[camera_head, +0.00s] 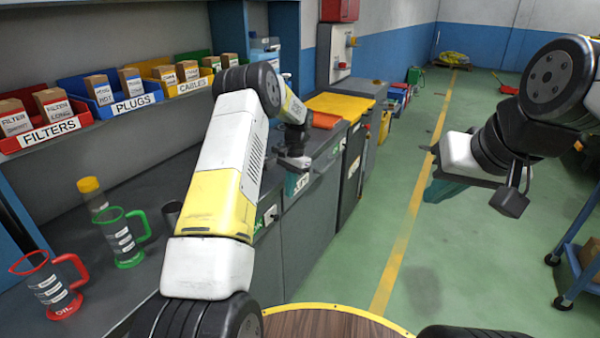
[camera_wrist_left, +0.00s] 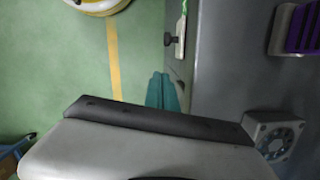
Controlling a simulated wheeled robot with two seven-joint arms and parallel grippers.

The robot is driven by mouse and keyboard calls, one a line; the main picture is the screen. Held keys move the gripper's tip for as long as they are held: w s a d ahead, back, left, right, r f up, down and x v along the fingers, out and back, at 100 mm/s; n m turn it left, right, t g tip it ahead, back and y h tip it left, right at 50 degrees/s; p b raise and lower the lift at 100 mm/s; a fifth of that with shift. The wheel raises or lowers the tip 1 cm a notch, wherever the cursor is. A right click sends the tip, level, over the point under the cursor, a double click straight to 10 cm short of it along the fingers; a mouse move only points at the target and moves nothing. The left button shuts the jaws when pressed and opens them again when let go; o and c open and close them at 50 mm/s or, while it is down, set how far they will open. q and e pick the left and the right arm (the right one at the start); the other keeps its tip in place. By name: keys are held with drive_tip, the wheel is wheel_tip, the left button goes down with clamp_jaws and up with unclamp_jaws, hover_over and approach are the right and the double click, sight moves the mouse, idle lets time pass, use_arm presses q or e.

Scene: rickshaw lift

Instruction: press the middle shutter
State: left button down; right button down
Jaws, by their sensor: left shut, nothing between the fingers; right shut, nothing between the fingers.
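The grey counter has flat front panels side by side; a middle one (camera_head: 312,228) looks like the middle shutter, but I cannot be sure. A small white plate (camera_head: 270,214) with green marking sits high on the front to its left. My left gripper (camera_head: 297,185) is shut and empty, its teal fingers hanging by the counter's front edge. In the left wrist view, the teal fingers (camera_wrist_left: 168,92) are together beside the grey front, near a white plate with a dark knob (camera_wrist_left: 177,38). Contact cannot be told. My right gripper (camera_head: 442,188) is shut and empty over the green floor.
A red jug (camera_head: 50,285), a green jug (camera_head: 122,240) and a yellow-capped bottle (camera_head: 92,195) stand on the counter. Labelled bins (camera_head: 45,135) line the shelf behind. A blue cart (camera_head: 570,265) stands at the right. The floor aisle (camera_head: 415,230) is clear.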

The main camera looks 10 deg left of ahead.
sight(274, 217)
use_arm(q)
drive_tip(key=s+a+f, duration=0.2)
drive_tip(key=s+f, duration=0.1)
drive_tip(key=f, duration=0.1)
drive_tip(key=shift+s+f, duration=0.25)
drive_tip(key=shift+f, duration=0.15)
drive_tip(key=shift+a, duration=0.1)
